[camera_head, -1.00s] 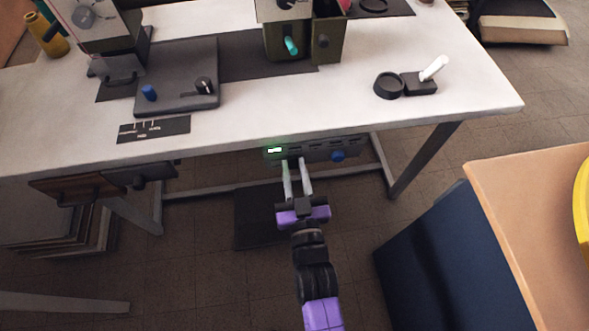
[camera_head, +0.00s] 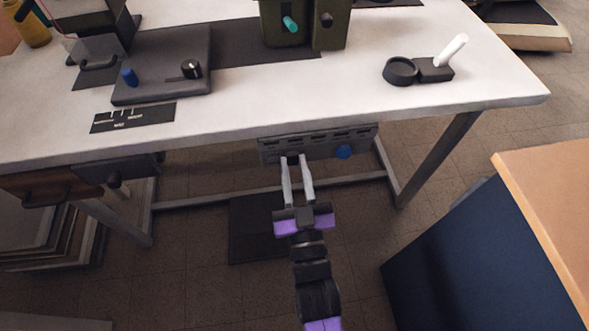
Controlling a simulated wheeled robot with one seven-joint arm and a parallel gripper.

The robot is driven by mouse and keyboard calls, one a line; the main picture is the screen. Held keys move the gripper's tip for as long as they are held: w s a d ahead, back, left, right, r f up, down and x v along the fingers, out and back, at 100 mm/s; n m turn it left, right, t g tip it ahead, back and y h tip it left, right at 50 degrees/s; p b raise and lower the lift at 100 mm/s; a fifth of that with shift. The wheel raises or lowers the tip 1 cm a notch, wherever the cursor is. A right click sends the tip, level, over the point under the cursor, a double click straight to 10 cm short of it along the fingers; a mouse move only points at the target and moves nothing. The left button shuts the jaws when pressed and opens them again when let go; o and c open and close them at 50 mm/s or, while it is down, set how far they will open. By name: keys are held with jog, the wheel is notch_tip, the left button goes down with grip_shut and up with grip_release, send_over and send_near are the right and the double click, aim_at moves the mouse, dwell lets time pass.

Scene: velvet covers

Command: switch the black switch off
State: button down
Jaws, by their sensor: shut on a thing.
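A grey panel (camera_head: 318,146) hangs under the front edge of the white table. A small black switch (camera_head: 293,161) is at the lower left part of this panel. My gripper (camera_head: 294,162) reaches up to the panel with its two pale fingers on either side of the switch, shut on it. The fingertips partly cover the switch, so its exact position is hard to see. No lit lamp shows on the panel.
A blue knob (camera_head: 343,152) sits on the panel, right of my fingers. The white table (camera_head: 225,125) is above, with a grey control box (camera_head: 165,68) and a white-handled lever (camera_head: 452,52) on it. A navy cabinet (camera_head: 480,260) stands at the right.

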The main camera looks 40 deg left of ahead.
jog(key=c, duration=1.2)
grip_release()
jog(key=p+v, duration=0.1)
jog(key=v, duration=0.6)
jog(key=shift+s+d, duration=0.2)
jog(key=shift+d, duration=0.15)
jog(key=shift+f, duration=0.1)
